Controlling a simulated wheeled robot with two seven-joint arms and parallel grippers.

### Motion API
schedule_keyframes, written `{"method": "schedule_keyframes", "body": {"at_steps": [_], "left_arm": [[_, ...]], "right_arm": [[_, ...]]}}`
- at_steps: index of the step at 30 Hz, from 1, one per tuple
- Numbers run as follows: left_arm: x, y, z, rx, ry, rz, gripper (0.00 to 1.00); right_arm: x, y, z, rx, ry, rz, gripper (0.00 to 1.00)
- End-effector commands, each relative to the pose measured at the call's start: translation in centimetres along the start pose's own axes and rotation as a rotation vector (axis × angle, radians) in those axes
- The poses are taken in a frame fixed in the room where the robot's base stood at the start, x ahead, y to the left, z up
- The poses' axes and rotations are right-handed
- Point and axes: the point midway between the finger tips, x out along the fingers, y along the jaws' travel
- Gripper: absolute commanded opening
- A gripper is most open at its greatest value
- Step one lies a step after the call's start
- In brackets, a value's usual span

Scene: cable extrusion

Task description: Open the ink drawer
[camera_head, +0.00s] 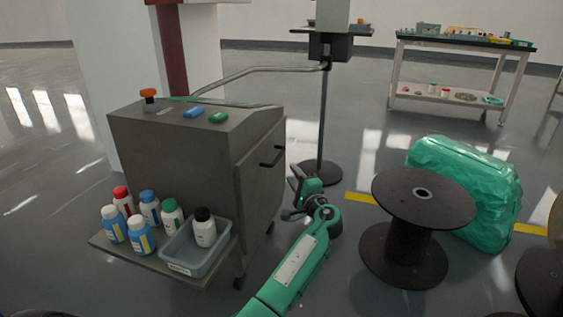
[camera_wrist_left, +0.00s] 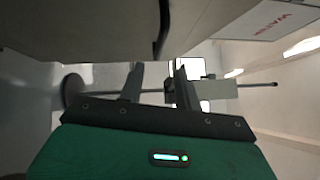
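The grey ink cabinet (camera_head: 185,165) stands at the left in the head view. Its side facing right has a front panel (camera_head: 262,185) with a black bar handle (camera_head: 272,156); the panel looks closed. My left gripper (camera_head: 296,178) is just right of this panel, lower than the handle and apart from it. In the left wrist view, the two fingers of my left gripper (camera_wrist_left: 158,85) are spread with nothing between them. The dark handle (camera_wrist_left: 163,28) shows beyond the fingertips, roughly in line with the gap. My right gripper is not in view.
A shelf (camera_head: 150,265) on the cabinet holds several bottles and a grey bin (camera_head: 195,248). A black stand (camera_head: 321,120) rises behind my left gripper. A dark cable spool (camera_head: 410,225) and a green wrapped bundle (camera_head: 465,190) stand to the right.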

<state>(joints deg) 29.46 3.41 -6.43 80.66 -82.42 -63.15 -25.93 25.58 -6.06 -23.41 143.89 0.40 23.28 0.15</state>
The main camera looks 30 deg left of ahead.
Motion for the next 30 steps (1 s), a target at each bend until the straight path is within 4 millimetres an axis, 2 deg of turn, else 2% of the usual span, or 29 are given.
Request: {"method": "schedule_keyframes", "body": {"at_steps": [9, 15, 21, 29, 30], "left_arm": [[6.9, 0.5, -0.1, -0.001, -0.001, 0.0, 0.34], [10.0, 0.4, -0.1, -0.001, 0.0, 0.001, 0.34], [11.3, 0.2, 0.0, 0.0, 0.001, 0.001, 0.34], [11.5, 0.1, 0.0, 0.0, 0.002, 0.001, 0.34], [11.5, 0.1, 0.0, 0.0, 0.002, 0.001, 0.3]], "right_arm": [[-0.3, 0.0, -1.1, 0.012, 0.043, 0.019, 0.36], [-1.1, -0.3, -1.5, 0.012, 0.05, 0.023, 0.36], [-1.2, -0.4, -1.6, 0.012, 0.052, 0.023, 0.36], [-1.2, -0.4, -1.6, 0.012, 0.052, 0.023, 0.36], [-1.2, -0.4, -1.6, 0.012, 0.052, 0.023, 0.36]]}}
